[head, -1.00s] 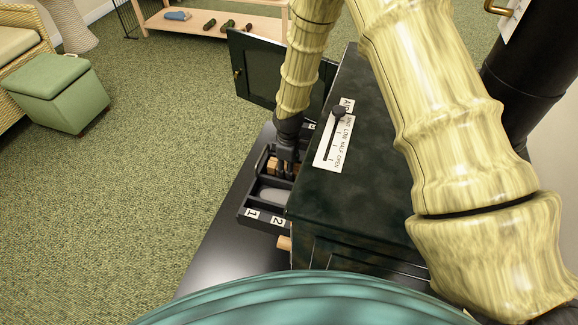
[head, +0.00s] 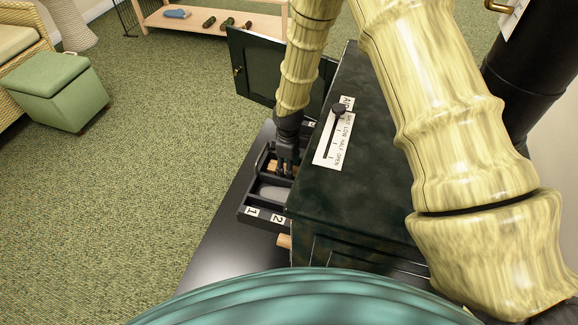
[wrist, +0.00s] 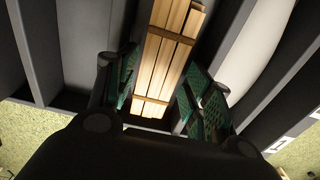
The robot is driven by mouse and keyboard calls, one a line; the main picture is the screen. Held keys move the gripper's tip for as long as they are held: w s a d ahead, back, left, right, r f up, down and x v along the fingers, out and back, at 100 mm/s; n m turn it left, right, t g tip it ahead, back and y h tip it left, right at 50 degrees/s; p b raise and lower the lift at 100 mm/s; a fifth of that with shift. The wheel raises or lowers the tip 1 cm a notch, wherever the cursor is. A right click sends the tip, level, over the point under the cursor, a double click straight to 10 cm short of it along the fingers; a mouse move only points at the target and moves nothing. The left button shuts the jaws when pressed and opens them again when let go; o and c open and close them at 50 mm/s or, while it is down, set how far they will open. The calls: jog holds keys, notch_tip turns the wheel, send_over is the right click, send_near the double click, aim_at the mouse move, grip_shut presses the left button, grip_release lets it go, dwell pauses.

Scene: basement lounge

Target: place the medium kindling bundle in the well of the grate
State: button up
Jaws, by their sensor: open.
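The kindling bundle (wrist: 165,60) is a set of pale wooden sticks with darker bands across them. In the wrist view it lies lengthwise between my gripper's green-padded fingers, in a slot between dark bars. My gripper (wrist: 160,98) is open, with a finger on each side of the bundle and a gap visible beside the sticks. In the head view my gripper (head: 285,172) points down into the dark grate (head: 245,204), and a little of the bundle (head: 272,166) shows beside the fingers. The rest of the bundle is hidden by the gripper.
The grate has labels 1 and 2 at its front and a grey object (head: 273,193) in a neighbouring compartment. The dark stove (head: 350,190) stands close on the right, its door (head: 262,68) open behind. A green ottoman (head: 56,90) stands far left on open carpet.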

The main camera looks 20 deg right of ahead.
notch_tip(320, 180, up, 12)
jog(key=p, duration=0.3)
